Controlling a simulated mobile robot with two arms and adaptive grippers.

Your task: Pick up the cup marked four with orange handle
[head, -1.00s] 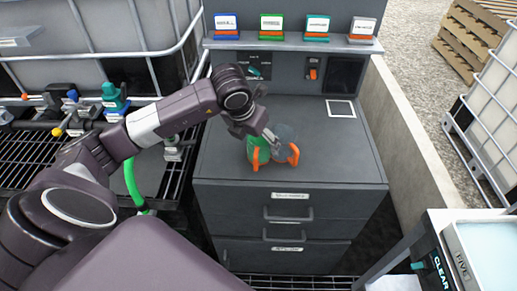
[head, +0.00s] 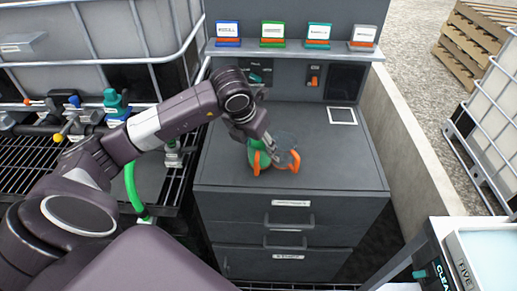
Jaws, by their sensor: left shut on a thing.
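Two cups with orange handles stand close together on the dark grey cabinet top (head: 225,165). The left one is a green cup (head: 252,156), partly hidden by my left gripper. The right one is a clear, greyish cup (head: 285,144) with its orange handle (head: 294,160) toward the front. My left gripper (head: 272,150) reaches down between them and is shut at the clear cup's near-left side. The fingertips are small and partly hidden. No number is readable on either cup. My right gripper is not in view.
A shelf (head: 345,49) behind holds several coloured label stands. A white square (head: 342,115) marks the cabinet top at right, where the surface is clear. A concrete wall (head: 405,150) borders the right. A box marked FIVE (head: 480,250) stands at lower right.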

